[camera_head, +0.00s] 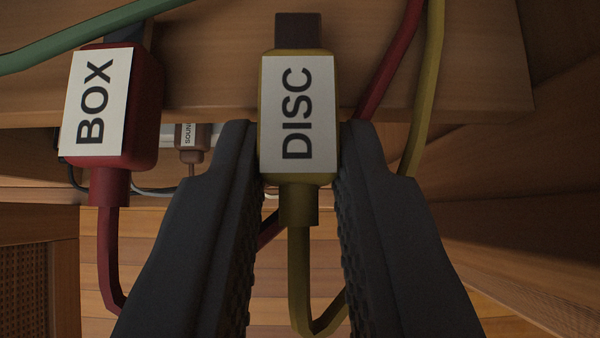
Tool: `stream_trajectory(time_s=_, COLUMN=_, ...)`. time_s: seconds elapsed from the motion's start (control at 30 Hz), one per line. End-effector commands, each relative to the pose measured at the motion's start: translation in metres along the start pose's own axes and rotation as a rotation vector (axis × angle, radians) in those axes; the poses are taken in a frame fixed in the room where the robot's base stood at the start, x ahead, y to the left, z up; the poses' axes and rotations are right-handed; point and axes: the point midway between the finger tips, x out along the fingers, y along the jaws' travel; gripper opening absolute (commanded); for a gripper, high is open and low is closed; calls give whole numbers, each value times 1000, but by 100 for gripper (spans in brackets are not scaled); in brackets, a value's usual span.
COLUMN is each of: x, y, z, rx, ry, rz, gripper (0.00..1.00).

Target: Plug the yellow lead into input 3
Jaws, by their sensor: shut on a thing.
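The yellow lead's plug (270,110), with a white label reading DISC, stands upright between the two dark fingers of my gripper (298,150). The fingers are shut on its lower part. Its dark connector end (298,30) points up in the picture and is bare. Its yellow cable (298,260) hangs below, loops, and a yellow length also shows at the upper right. No socket or input number can be made out in this view.
A red plug (148,115) labelled BOX is just left of my gripper, its dark top meeting the wooden board (470,70) behind. A green cable (80,38) crosses the upper left. A small plug labelled SOUND (200,135) is farther back. A wooden panel is at right.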

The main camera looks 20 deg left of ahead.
Motion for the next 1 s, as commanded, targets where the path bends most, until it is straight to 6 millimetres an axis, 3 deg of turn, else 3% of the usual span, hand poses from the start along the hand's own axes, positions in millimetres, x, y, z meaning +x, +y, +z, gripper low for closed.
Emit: stream_trajectory(time_s=1.0, x=-31, y=-1, z=17, rx=-1, ry=-2, rz=-1, gripper=0)
